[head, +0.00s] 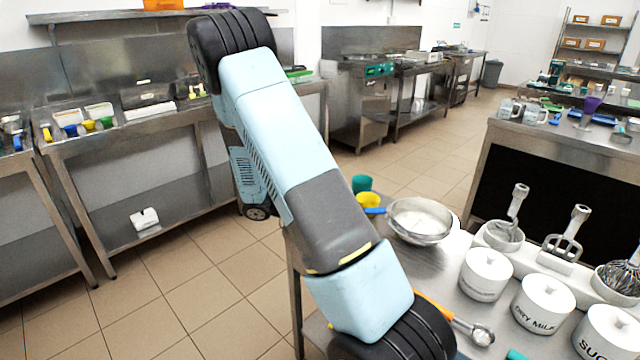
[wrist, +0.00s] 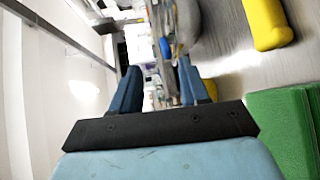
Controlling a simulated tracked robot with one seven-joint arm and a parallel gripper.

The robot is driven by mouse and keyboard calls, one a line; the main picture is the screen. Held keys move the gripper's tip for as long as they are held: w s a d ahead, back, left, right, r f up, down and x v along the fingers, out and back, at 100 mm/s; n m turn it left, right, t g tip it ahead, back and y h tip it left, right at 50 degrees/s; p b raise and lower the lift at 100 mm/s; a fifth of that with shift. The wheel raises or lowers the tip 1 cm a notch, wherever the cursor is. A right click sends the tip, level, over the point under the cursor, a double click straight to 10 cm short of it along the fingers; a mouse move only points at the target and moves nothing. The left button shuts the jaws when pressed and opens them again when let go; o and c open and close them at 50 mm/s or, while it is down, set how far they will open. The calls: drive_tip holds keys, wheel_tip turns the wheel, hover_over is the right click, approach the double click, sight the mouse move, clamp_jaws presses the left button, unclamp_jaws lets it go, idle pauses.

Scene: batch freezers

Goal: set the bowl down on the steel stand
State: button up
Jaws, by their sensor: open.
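A wide steel bowl (head: 418,217) with a pale inside sits upright at the far end of the steel worktop in the head view. What lies directly under it is hidden by its own side, and I cannot pick out a separate steel stand. My gripper (wrist: 160,88) shows in the wrist view with its two blue fingers apart and nothing held between them. In the head view my arm runs down to the bottom edge and the gripper is out of frame. A grey rounded form at the top of the wrist view is cut off, and I cannot tell what it is.
Lidded white tubs (head: 486,272), a scoop (head: 476,331) and a rack of whisk tools (head: 565,240) crowd the worktop. Yellow (head: 368,200) and teal (head: 361,183) cups stand beside the bowl. A green block (wrist: 278,130) and a yellow piece (wrist: 266,22) are close to my gripper.

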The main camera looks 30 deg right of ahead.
drive_tip(key=s+a+r+n+t+y, duration=0.2)
drive_tip(key=s+a+r+t+y, duration=0.4)
drive_tip(key=r, duration=0.6)
drive_tip(key=s+a+r+n+t+y, duration=0.3)
drive_tip(key=s+a+r+t+y, duration=0.4)
drive_tip(key=s+a+r, duration=0.3)
drive_tip(key=s+r+y, duration=0.1)
drive_tip(key=s+r, duration=0.2)
drive_tip(key=shift+s+a+y, duration=0.25)
drive_tip(key=shift+a+y, duration=0.1)
drive_tip(key=shift+y, duration=0.05)
drive_tip(key=shift+r, duration=0.1)
